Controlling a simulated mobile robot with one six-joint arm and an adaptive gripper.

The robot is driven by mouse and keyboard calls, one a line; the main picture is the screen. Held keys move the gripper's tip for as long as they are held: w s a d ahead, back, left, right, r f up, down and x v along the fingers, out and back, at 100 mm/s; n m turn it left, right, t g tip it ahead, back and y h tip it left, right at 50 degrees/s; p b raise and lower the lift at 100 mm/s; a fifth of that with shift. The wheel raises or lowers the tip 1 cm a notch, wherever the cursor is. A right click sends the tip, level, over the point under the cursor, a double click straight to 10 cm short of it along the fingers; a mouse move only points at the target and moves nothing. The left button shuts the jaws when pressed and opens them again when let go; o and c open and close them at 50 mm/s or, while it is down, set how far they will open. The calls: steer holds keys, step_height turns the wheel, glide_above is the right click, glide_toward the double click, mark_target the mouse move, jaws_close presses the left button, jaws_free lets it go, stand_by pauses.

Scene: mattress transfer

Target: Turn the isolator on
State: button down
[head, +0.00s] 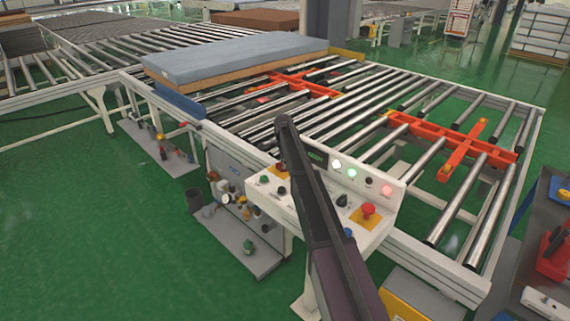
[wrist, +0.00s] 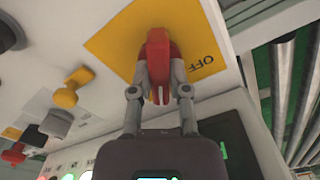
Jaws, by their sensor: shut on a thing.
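The isolator (wrist: 157,48) is a red handle on a yellow plate (wrist: 112,42) with the word OFF printed on it. In the wrist view my gripper (wrist: 158,72) is shut on the red handle, with a grey finger on each side. The handle lies along the line of the fingers. In the head view my dark arm reaches over the control panel (head: 374,238) to its back left part. There my arm hides most of the isolator and the gripper.
A red mushroom button (head: 368,210) on a yellow plate and a black selector (head: 342,200) stand right of my arm. A yellow knob (wrist: 66,97) is left of the gripper in the wrist view. A blue mattress (head: 235,58) lies on the roller conveyor behind.

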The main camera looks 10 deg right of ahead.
steer(key=shift+w+a+m, duration=0.1)
steer(key=shift+a+m, duration=0.05)
steer(key=shift+m, duration=1.15)
steer(key=c, duration=0.6)
jaws_free()
steer(key=shift+r, duration=0.1)
